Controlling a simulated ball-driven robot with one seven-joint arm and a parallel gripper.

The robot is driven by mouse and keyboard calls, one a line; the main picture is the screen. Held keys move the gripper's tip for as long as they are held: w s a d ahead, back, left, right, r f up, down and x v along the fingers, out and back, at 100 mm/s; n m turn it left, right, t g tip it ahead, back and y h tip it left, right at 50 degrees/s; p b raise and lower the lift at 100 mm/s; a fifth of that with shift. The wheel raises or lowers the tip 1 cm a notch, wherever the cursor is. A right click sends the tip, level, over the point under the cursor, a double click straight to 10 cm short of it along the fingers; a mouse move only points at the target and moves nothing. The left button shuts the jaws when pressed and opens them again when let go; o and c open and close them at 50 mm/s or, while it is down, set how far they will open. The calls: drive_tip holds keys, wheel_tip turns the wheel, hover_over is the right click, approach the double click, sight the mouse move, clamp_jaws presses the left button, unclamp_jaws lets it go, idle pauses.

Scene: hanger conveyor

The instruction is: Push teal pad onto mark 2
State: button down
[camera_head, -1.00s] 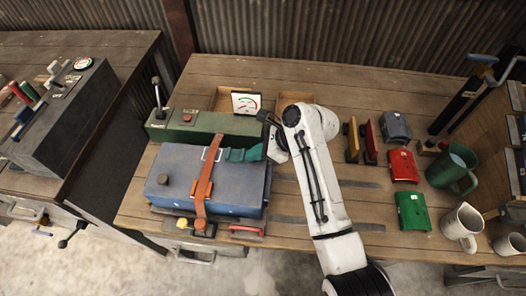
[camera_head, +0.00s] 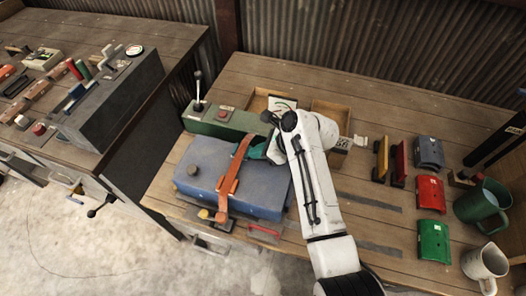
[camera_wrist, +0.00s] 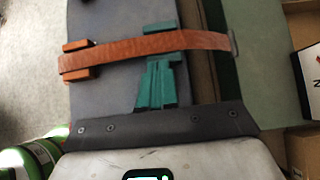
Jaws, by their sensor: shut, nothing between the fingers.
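In the head view my gripper (camera_head: 257,151) is beside the strap (camera_head: 238,162) on the blue box (camera_head: 200,160), partly hidden by my arm. I cannot make out mark 2.
A green box (camera_head: 215,121) with a lever stands behind the blue box. On the right are a red part (camera_head: 430,194), a green part (camera_head: 434,241), a green mug (camera_head: 480,205) and a white mug (camera_head: 484,265).

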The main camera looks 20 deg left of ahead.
drive_tip(key=d+p, duration=0.2)
drive_tip(key=d, duration=0.1)
drive_tip(key=d+p, duration=0.1)
drive_tip(key=shift+d+r, duration=0.25)
drive_tip(key=shift+r, duration=0.05)
drive_tip(key=v, duration=0.9)
drive_tip(key=shift+b, duration=0.45)
drive_tip(key=shift+d, duration=0.1)
drive_tip(key=s+d+f+n+t+h+b, duration=0.15)
drive_tip(key=s+d+f+n, duration=0.25)
drive_tip(key=s+d+f, duration=0.4)
drive_tip(key=s+d+f+n+g+h, duration=0.1)
drive_tip(key=s+d+f+n+h, duration=0.25)
drive_tip(key=s+d, duration=0.45)
drive_tip(key=s+d+r+n+h, duration=0.1)
drive_tip(key=s+d+n+h, duration=0.3)
drive_tip(key=s+d+n, duration=0.6)
drive_tip(key=s+d, duration=0.4)
drive_tip(key=s, duration=0.4)
drive_tip(key=shift+s+d+b, duration=0.15)
drive_tip(key=shift+b, duration=0.25)
